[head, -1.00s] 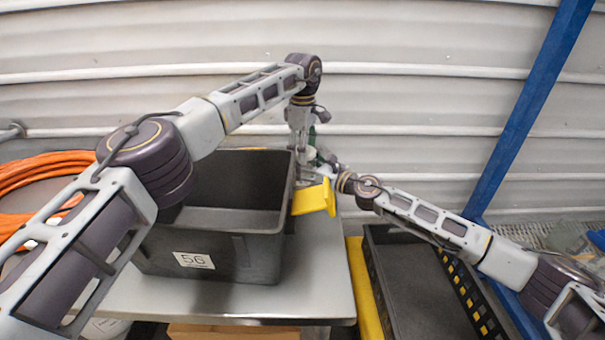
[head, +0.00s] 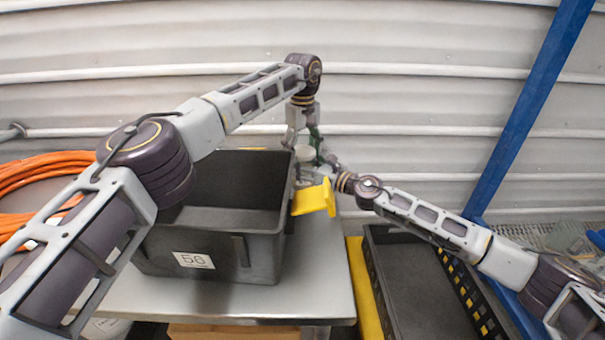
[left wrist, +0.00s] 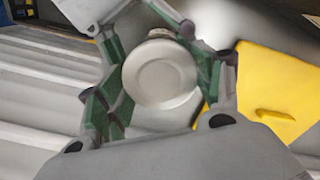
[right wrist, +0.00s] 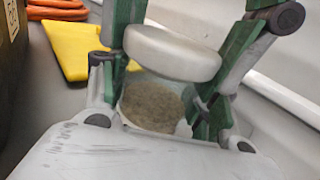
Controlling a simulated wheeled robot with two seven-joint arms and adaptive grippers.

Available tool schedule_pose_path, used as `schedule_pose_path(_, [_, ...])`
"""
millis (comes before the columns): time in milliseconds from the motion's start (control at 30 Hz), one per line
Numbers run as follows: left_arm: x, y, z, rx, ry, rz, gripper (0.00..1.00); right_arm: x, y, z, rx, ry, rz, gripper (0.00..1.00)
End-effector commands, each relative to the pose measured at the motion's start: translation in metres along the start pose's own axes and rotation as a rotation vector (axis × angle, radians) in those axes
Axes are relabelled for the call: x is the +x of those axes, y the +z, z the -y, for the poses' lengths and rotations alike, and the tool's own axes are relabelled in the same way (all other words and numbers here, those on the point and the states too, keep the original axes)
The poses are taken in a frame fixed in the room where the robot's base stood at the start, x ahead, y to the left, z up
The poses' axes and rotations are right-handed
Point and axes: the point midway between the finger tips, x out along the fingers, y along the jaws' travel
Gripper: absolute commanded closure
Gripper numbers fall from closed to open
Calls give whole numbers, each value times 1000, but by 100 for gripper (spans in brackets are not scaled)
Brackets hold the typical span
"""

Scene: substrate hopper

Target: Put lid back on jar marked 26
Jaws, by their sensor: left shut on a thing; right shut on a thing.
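The lid (right wrist: 172,52) is a pale round disc. My left gripper (left wrist: 160,75) is shut on it, with green finger pads at either side; it also shows in the head view (head: 305,153). In the right wrist view the lid is tilted and above the jar (right wrist: 152,106), an open clear jar of brown granular material. The jar's mouth is partly uncovered; I cannot tell whether lid and rim touch. My right gripper (right wrist: 165,100) is shut on the jar. No number on the jar is visible. In the head view the jar is mostly hidden by the grippers.
A dark bin (head: 262,255) labelled 56 stands on the grey table (head: 325,280), left of the grippers. A yellow scoop-like piece (head: 314,198) is at the bin's right side. A black tray (head: 410,290) lies right of the table. A blue post (head: 525,110) rises at right.

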Motion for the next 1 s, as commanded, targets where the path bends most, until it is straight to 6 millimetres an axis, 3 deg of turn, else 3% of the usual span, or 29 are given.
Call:
schedule_pose_path(167, [0, -2, 1, -5, 1, -3, 62, 0, 0, -3, 0, 6, 0, 100])
schedule_pose_path(200, [0, -2, 1, -5, 1, -3, 32, 0, 0, -3, 0, 6, 0, 100])
schedule_pose_path(367, [0, -2, 0, -5, 1, -3, 12, 0, 0, -2, 0, 4, 0, 100])
schedule_pose_path(767, [-2, 0, 0, -4, 1, -1, 12, 0, 0, 0, 0, 1, 0, 100])
schedule_pose_path(1000, [-19, 0, -1, -4, 2, -1, 12, 0, 0, 0, 0, 0, 0, 100])
